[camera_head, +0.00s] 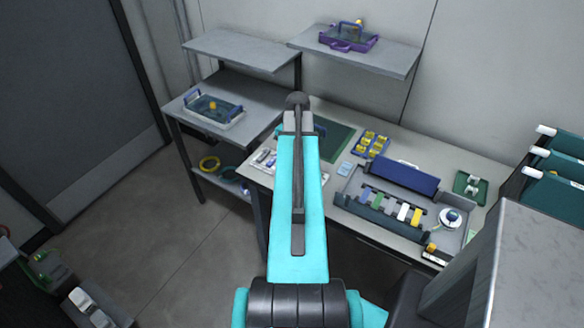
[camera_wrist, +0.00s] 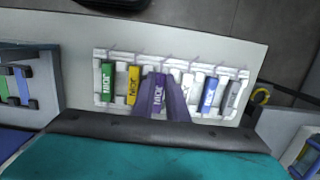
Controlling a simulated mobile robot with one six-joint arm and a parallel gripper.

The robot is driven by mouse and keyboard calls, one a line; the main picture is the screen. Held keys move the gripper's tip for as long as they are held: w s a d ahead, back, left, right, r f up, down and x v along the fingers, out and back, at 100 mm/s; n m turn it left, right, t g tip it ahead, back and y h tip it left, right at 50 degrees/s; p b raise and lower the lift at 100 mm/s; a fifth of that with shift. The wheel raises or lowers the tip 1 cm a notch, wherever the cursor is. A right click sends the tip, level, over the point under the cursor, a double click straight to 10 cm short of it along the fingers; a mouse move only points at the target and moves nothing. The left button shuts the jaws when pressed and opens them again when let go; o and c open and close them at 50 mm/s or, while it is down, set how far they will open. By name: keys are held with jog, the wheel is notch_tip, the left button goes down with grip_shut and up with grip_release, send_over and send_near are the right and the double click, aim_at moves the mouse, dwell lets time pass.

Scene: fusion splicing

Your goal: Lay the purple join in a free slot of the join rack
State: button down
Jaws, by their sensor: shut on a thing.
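My gripper (camera_wrist: 161,97) is shut on the purple join (camera_wrist: 158,96) in the wrist view. The join is over the middle of the white join rack (camera_wrist: 250,48). I cannot tell whether it touches the rack. Green (camera_wrist: 107,82) and yellow (camera_wrist: 133,84) joins lie to its left in the rack. A white join (camera_wrist: 187,85), a blue join (camera_wrist: 209,94) and a grey join (camera_wrist: 232,97) lie to its right. The gripper covers the slot beneath. In the head view the rack (camera_head: 264,158) is partly behind my arm, and my gripper is hidden.
A grey tray (camera_head: 345,195) with coloured strips stands right of my arm. A yellow-and-blue holder (camera_head: 371,144) and a green mat (camera_head: 335,140) lie behind.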

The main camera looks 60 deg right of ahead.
jog(key=shift+w+a+f, duration=0.1)
jog(key=shift+a+f, duration=0.05)
jog(key=shift+f, duration=0.6)
dwell(0.3)
jog(key=c, duration=1.9)
grip_release()
jog(key=shift+o, duration=0.8)
jog(key=shift+a+f, duration=0.1)
jog(key=shift+f, duration=0.05)
jog(key=shift+s+b, duration=0.25)
jog(key=shift+b, duration=0.05)
notch_tip(320, 180, up, 14)
jog(key=d+p, duration=0.2)
jog(key=p, duration=0.6)
jog(key=shift+w+f, duration=0.2)
jog(key=shift+f, duration=0.05)
